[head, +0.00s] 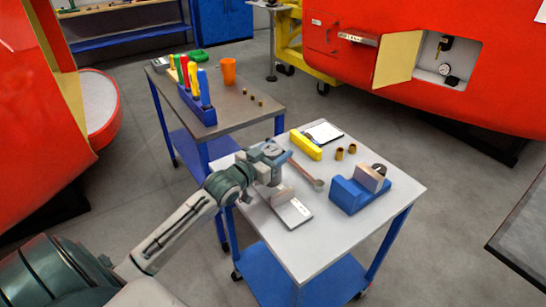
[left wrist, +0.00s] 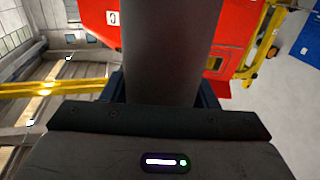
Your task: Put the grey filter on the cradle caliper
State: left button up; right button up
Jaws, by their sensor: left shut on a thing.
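In the left wrist view a thick, smooth grey body (left wrist: 166,55), which looks like the grey filter, sits between the dark fingers and runs out of the top of the picture. In the head view I cannot make the filter out clearly against the gripper. The cradle caliper seems to be the blue cradle (head: 345,195) at the table's right, with a tan block (head: 370,178) and a dark round part on it. The gripper is left of it and apart. My right gripper is not in view.
The white table (head: 330,232) also holds a yellow block (head: 305,145), a clipboard (head: 323,132), brass pieces (head: 339,154), a brown wrench-like tool (head: 308,175) and a pale flat device (head: 293,212). Its front is clear. A second table (head: 235,105) behind carries coloured tools and an orange cup (head: 229,72).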

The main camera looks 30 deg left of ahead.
pick_arm(q)
jog(key=shift+s+a+r, duration=0.1)
jog(key=shift+s, duration=0.15)
notch_tip(320, 180, down, 3)
jog(key=shift+r, duration=0.1)
jog(key=shift+f, duration=0.5)
jog(key=o, duration=1.1)
jog(key=shift+f, duration=0.1)
